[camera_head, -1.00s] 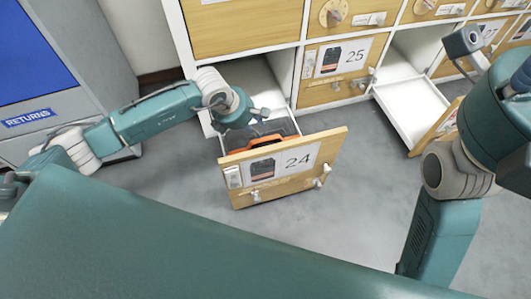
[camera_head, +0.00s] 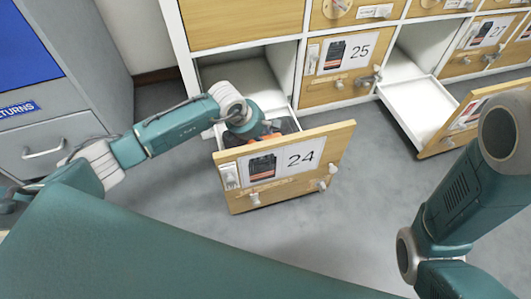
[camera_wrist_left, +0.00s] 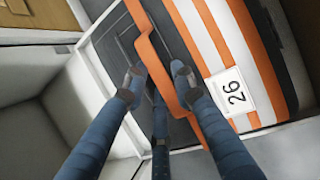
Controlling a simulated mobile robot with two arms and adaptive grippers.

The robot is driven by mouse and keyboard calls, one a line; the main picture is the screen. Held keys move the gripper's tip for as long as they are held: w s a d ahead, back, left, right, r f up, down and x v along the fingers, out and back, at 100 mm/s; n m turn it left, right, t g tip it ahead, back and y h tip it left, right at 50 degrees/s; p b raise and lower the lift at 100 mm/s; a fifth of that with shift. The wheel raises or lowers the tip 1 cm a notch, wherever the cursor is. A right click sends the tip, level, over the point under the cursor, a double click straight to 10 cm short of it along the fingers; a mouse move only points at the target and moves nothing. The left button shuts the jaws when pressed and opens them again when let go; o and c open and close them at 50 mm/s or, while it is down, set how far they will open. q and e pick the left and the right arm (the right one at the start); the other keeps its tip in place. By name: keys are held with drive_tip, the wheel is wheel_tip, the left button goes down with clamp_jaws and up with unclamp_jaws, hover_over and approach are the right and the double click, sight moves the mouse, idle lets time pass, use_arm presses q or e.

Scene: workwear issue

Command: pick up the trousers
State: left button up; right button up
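The trousers look like a folded dark bundle with orange and white bands and a tag reading 26, in the left wrist view (camera_wrist_left: 215,45). They lie in the open drawer marked 24 (camera_head: 225,200); in the head view only a little orange and dark cloth (camera_head: 289,126) shows past my wrist. My left gripper (camera_wrist_left: 158,78) points down into the drawer.
Drawer 25 (camera_head: 313,92) is shut at the right of drawer 24. Another drawer (camera_head: 415,110) stands open and empty further right. A grey returns cabinet (camera_head: 100,60) stands at the left. Grey floor (camera_head: 370,190) is clear between the open drawers.

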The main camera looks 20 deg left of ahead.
use_arm(q)
drive_tip(key=shift+w+d+f, duration=0.1)
drive_tip(key=shift+f, duration=0.1)
drive_tip(key=shift+c, duration=0.2)
clamp_jaws()
drive_tip(key=shift+r, duration=0.15)
